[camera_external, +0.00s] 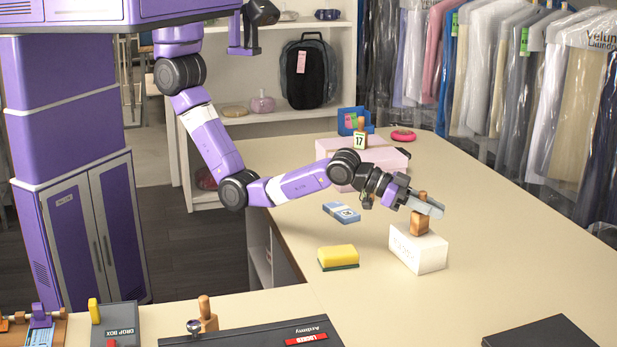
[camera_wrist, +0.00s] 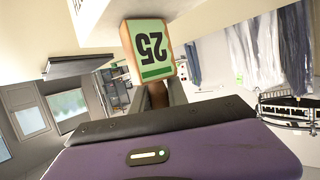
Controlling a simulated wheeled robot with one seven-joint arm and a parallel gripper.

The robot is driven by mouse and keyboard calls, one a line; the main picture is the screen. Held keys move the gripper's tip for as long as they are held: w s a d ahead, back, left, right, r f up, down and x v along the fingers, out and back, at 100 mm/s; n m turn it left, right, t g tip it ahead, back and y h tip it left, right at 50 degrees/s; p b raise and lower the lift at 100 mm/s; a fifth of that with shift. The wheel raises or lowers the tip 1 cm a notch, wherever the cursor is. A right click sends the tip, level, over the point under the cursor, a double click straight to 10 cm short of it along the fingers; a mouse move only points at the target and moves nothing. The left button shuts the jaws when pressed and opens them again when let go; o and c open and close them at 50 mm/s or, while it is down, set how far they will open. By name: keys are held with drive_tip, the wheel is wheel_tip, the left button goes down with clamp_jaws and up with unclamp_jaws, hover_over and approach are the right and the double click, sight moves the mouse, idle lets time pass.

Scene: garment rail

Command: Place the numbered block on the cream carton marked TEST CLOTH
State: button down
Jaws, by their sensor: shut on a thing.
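The numbered block (camera_external: 419,223) is wooden with a rounded knob on top. The wrist view shows its green label reading 25 upside down (camera_wrist: 150,50). My gripper (camera_external: 424,200) is shut on the knob; the dark fingers also show in the wrist view (camera_wrist: 157,95). The block is upright over the top of a cream carton (camera_external: 419,254). Its lower end appears at the carton's top face; whether it touches cannot be told. The carton's front lettering is too faint to read.
A yellow sponge (camera_external: 338,257) and a blue packet (camera_external: 341,212) lie left of the carton. A dark flat case (camera_external: 540,332) lies front right. The counter right of the carton is clear.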

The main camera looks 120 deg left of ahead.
drive_tip(key=shift+f, duration=0.2)
drive_tip(key=c, duration=1.3)
unclamp_jaws()
drive_tip(key=shift+r, duration=0.1)
drive_tip(key=shift+r, duration=0.2)
drive_tip(key=shift+s, duration=0.25)
drive_tip(key=b+v, duration=0.1)
drive_tip(key=v, duration=1)
drive_tip(key=shift+s, duration=0.2)
drive_tip(key=shift+d+r, duration=0.15)
